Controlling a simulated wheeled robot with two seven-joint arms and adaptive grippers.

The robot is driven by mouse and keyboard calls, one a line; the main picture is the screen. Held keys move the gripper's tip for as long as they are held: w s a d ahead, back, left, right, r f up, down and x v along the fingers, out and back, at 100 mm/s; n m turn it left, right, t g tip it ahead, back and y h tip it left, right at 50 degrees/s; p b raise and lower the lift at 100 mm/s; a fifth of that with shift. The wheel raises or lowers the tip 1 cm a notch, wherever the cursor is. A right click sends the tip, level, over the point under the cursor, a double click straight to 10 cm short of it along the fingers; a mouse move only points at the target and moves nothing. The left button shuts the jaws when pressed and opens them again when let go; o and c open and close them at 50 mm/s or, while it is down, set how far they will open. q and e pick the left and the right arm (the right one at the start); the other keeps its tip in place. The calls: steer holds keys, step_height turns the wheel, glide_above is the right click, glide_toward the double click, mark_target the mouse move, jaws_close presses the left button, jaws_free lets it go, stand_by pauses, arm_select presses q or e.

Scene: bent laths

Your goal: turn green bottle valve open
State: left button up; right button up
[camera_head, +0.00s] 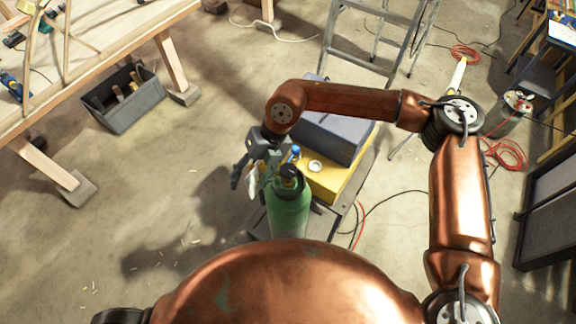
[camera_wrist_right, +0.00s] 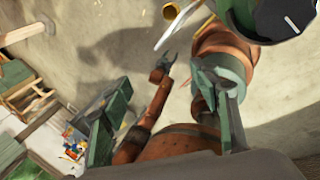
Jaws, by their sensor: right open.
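The green bottle (camera_head: 290,212) stands upright in front of my body in the head view. A dark round part with a white mark (camera_wrist_right: 289,16) shows at the top right there. A small distant gripper (camera_wrist_right: 165,66), apparently my left, also shows; its opening is unclear.
A yellow box (camera_head: 335,180) and a grey case (camera_head: 335,135) stand close behind the bottle. A stepladder (camera_head: 370,42) is farther back. A wooden workbench (camera_head: 120,35) and a dark crate (camera_head: 125,108) are at the left. Red and black hoses lie at the right. Floor left of the bottle is clear.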

mark_target(288, 169)
steer(key=w+d+h, duration=0.1)
steer(key=w+d, duration=0.1)
steer(key=d, duration=0.1)
steer(key=w+d+r+m+t+h, duration=0.1)
steer(key=w+d+h, duration=0.1)
steer(key=d, duration=0.1)
steer(key=w+d+r+t+h, duration=0.1)
steer(key=w+d, duration=0.2)
steer(key=d, duration=0.1)
steer(key=shift+w+r+h, duration=0.1)
steer(key=shift+r+h, duration=0.05)
steer(key=shift+h, duration=0.15)
steer(key=shift+w+d+f, duration=0.1)
steer(key=shift+d+f, duration=0.1)
steer(key=shift+d, duration=0.05)
steer(key=shift+f+p, duration=0.85)
steer(key=shift+f, duration=2.75)
steer(key=shift+a, duration=0.1)
steer(key=shift+c, duration=0.7)
steer(key=c, duration=1)
